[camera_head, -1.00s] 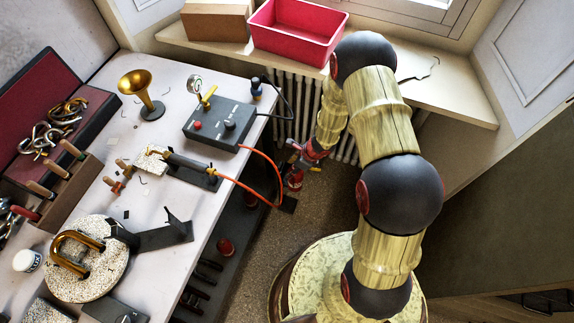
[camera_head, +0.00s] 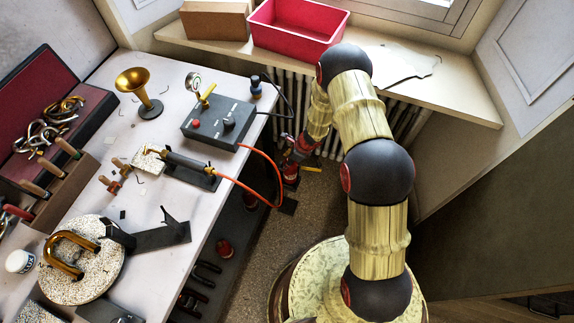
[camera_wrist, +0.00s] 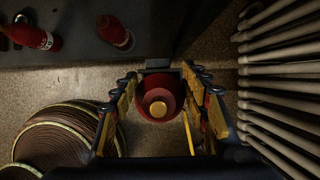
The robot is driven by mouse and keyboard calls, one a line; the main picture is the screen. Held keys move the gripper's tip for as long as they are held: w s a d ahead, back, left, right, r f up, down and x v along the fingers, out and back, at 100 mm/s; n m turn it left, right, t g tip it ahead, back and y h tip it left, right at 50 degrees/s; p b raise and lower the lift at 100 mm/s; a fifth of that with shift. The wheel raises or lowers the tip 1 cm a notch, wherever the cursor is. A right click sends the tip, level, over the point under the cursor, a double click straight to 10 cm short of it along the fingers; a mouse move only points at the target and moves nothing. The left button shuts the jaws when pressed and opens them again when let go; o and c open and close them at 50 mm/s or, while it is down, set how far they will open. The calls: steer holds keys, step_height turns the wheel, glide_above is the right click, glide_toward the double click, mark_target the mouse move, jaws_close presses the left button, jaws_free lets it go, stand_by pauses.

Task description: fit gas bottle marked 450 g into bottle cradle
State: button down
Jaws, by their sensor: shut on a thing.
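My gripper (camera_wrist: 160,108) is shut on a red gas bottle (camera_wrist: 148,106), seen end-on from above with a brass-coloured top between the fingers. In the head view my gripper (camera_head: 297,152) is low beside the bench's right side, with the red bottle (camera_head: 290,173) just below it. A dark bracket, likely the bottle cradle (camera_head: 288,206), shows below the bottle at the end of the orange hose. A dark block (camera_wrist: 158,64) shows directly behind the bottle in the wrist view. I cannot read any weight marking, nor tell whether the bottle touches the cradle.
Other red bottles lie or stand on the dark lower shelf (camera_wrist: 75,50), one (camera_wrist: 115,32) near its edge. A ribbed radiator (camera_wrist: 280,80) is close on the right. The orange hose (camera_head: 262,160) loops from the bench top (camera_head: 150,215).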

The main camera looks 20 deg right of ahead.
steer(key=shift+f+b, duration=0.5)
steer(key=shift+f, duration=1)
steer(key=c, duration=1)
jaws_free()
steer(key=shift+s, duration=0.1)
steer(key=shift+o, duration=0.2)
steer(key=shift+r, duration=0.1)
